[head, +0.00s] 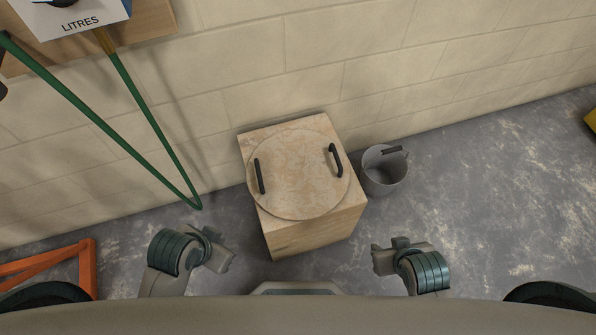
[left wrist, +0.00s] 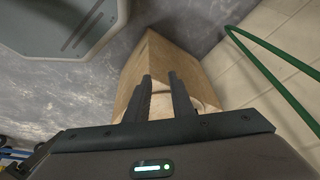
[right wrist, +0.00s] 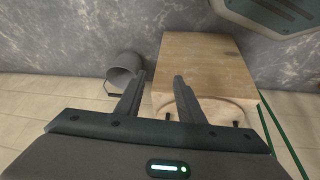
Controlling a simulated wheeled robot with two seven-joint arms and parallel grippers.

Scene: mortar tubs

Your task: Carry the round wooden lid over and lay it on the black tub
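The round wooden lid (head: 300,180) lies flat on top of a wooden box (head: 315,232) by the wall. It has two black handles, one at its left side (head: 259,176) and one at its right side (head: 335,160). My left gripper (head: 218,255) is in front of the box to the left, open and empty, clear of the lid. My right gripper (head: 388,255) is in front of the box to the right, open and empty, also clear. In the right wrist view the lid's edge (right wrist: 210,105) shows beyond the fingers. I see no black tub that I can identify.
A grey bucket (head: 384,172) stands on the floor right of the box. A green hose-like loop (head: 150,115) hangs at the left wall below a sign. An orange frame (head: 88,268) is at the lower left. A yellow thing (head: 591,121) shows at the right edge. Floor at right is clear.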

